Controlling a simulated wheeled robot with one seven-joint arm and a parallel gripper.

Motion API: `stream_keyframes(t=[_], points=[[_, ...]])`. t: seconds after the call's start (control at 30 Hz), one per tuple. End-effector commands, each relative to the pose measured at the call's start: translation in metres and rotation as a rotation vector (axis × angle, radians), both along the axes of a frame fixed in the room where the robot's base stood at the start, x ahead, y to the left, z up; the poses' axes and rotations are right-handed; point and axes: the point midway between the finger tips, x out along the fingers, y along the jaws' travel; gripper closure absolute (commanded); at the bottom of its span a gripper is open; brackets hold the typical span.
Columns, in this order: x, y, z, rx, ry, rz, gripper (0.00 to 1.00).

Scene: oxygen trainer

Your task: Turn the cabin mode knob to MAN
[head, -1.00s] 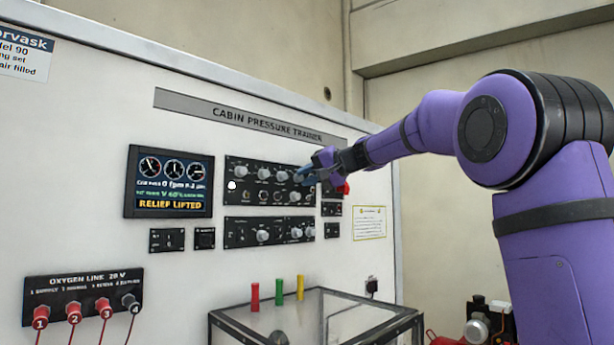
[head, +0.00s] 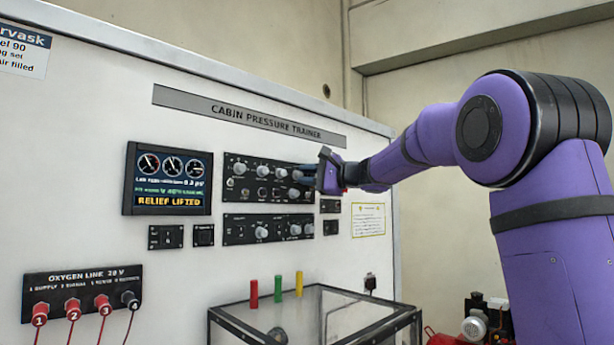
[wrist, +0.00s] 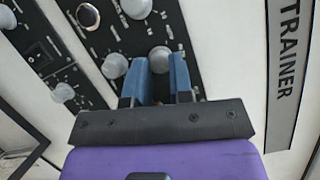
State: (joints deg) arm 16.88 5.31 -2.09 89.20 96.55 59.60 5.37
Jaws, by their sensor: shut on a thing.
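A grey-white round knob (wrist: 159,58) sits at the right end of the top row of the upper black panel (head: 232,197). In the wrist view, the two blue fingers of my gripper (wrist: 160,72) are on either side of this knob and shut on it. Its label is too small or covered, so I cannot read its setting. In the head view, my gripper (head: 309,170) reaches the panel from the right, and its hand hides the panel's right edge.
Another knob (wrist: 115,65) is close beside the fingers. A lower panel (head: 268,217) has more knobs. A display (head: 169,181) reads RELIEF LIFTED. A framed clear case (head: 340,305) and red, green and yellow pegs (head: 278,290) are below. Red plugs (head: 73,311) are at lower left.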

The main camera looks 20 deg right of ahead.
Motion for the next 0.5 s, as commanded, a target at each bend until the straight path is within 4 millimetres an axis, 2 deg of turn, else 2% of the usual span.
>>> stream_keyframes(t=[0.5], points=[[0.0002,-0.0003,-0.0021,0.072,0.027,-0.001,1.00]])
